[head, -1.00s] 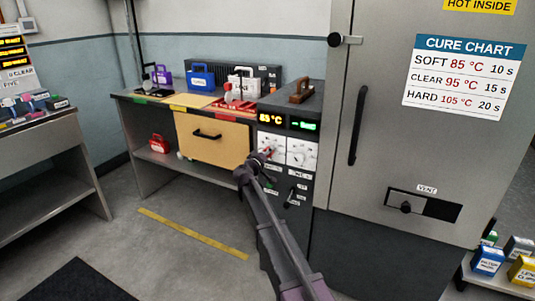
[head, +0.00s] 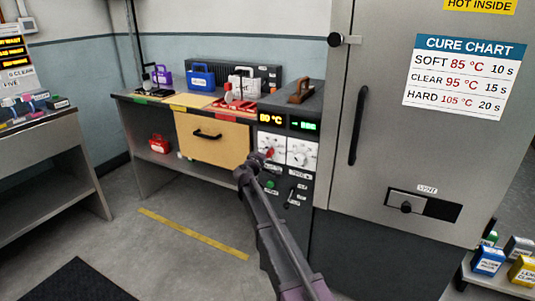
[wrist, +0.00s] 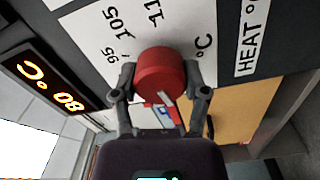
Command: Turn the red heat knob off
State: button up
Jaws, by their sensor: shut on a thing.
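The red heat knob (wrist: 161,74) sits on a white dial plate (wrist: 95,35) marked 95, 105 and 11-something in the wrist view. My gripper (wrist: 160,90) is shut on the knob, with one finger on each side of it. In the head view the knob (head: 269,153) shows as a small red spot on the left dial, with my gripper (head: 262,160) in front of it. The orange display (head: 271,119) above reads 80 °C. It also shows in the wrist view (wrist: 48,85) as 80 °C. The knob's pointer is hard to make out.
A second white dial (head: 302,152) is close on the right. A green button (head: 271,184) and a lever (head: 291,195) are below. The bench with a tan drawer (head: 213,143) stands left, a tall grey cabinet (head: 400,170) right. The floor in front is open.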

jog(key=shift+w, duration=0.1)
jog(key=o, duration=1.1)
jog(key=shift+o, duration=0.2)
jog(key=v, duration=1.2)
